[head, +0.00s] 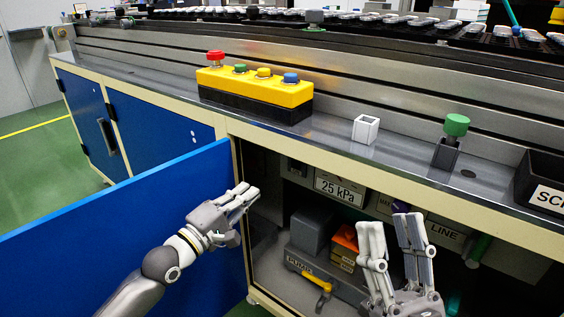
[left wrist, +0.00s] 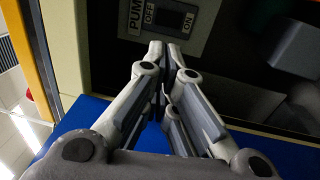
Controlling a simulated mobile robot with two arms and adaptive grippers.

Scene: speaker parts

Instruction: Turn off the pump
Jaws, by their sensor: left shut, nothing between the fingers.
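The pump switch (left wrist: 167,18) shows at the top of the left wrist view, on a grey plate marked PUMP, OFF and ON; I cannot tell its position. In the head view, the pump (head: 308,235), a dark unit labelled PUMP with a yellow handle (head: 318,281), sits inside the open cabinet. My left gripper (head: 250,191) is shut and empty at the cabinet opening; in the left wrist view its fingertips (left wrist: 166,48) lie just below the switch plate, contact unclear. My right gripper (head: 391,220) is open and empty in front of the cabinet.
The open blue door (head: 120,235) stands left of the opening. A 25 kPa sign (head: 339,189) is inside, under the countertop edge.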

